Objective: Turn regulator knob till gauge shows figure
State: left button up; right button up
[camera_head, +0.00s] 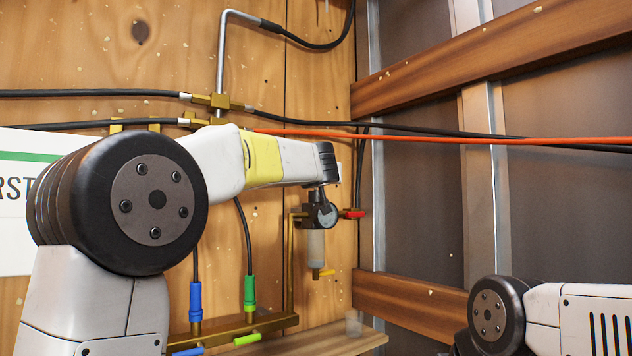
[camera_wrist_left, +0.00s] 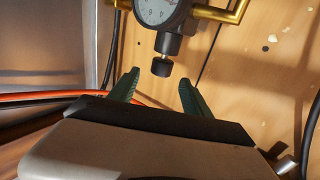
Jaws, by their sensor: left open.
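The regulator (camera_head: 318,216) is on the plywood wall, with a round gauge (camera_wrist_left: 158,8) on its front and a clear bowl (camera_head: 316,248) below. The gauge is cut off by the top edge of the left wrist view, and its reading is too small to tell. The black regulator knob (camera_wrist_left: 162,67) shows in that view. My left gripper (camera_wrist_left: 158,90) is open, its green fingers spread to either side of the knob's line and short of it, with a gap. In the head view my left wrist is just above the regulator and hides the knob. My right gripper is out of view.
A red hose (camera_head: 450,139) and black hoses cross near my left arm. A brass pipe (camera_head: 290,262) runs left of the regulator, and a red-handled valve (camera_head: 353,213) is at its right. Blue (camera_head: 196,300) and green (camera_head: 249,290) fittings stand lower left. A wooden shelf (camera_head: 325,342) lies below.

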pick_arm(q)
jog(key=w, duration=0.7)
jog(key=shift+w+a+f, duration=0.1)
jog(key=shift+w+a, duration=0.05)
jog(key=shift+w, duration=0.1)
grip_shut()
